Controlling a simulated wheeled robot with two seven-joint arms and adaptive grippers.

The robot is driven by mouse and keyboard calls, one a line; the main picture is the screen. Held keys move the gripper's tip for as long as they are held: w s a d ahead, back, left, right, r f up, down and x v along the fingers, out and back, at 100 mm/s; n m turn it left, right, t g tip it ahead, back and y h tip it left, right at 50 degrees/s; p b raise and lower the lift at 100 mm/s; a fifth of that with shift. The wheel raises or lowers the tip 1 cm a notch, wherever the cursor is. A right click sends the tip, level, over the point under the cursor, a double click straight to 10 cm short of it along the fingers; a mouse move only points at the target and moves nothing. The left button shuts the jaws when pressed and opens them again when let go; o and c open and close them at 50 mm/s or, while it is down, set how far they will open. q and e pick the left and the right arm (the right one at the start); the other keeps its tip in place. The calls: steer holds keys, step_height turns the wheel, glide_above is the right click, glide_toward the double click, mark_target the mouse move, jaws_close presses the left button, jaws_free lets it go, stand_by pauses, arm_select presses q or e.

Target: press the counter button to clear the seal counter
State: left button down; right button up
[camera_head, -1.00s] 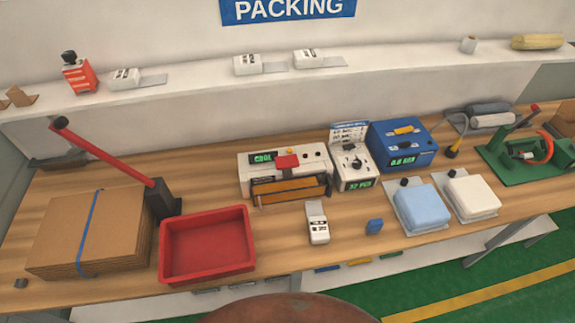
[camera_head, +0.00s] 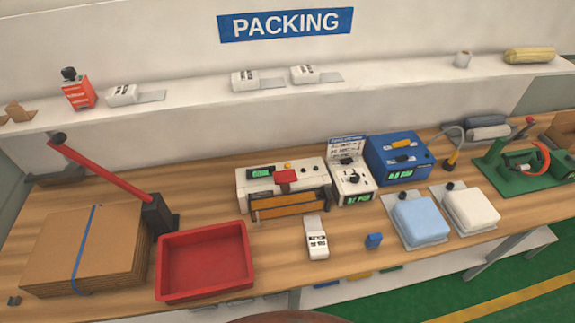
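A white sealer-like machine (camera_head: 310,173) stands mid-bench, with a green display (camera_head: 261,172), a small yellow knob or button (camera_head: 288,166), a red block (camera_head: 285,176) and an orange bar (camera_head: 288,205) along its front. To its right is a white unit (camera_head: 349,172) with a dark dial, a printed card at its back and a green display (camera_head: 358,198) low on its front. The digits on both displays are too small to read surely. I cannot tell which one is the seal counter. Neither gripper is in view.
A red tray (camera_head: 205,262), a red-handled lever press (camera_head: 157,215) and strapped cardboard (camera_head: 80,250) are at left. A blue unit (camera_head: 399,157), blue pad (camera_head: 420,220), white pad (camera_head: 470,208) and green fixture (camera_head: 520,165) are at right. A small white device (camera_head: 316,238) lies in front.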

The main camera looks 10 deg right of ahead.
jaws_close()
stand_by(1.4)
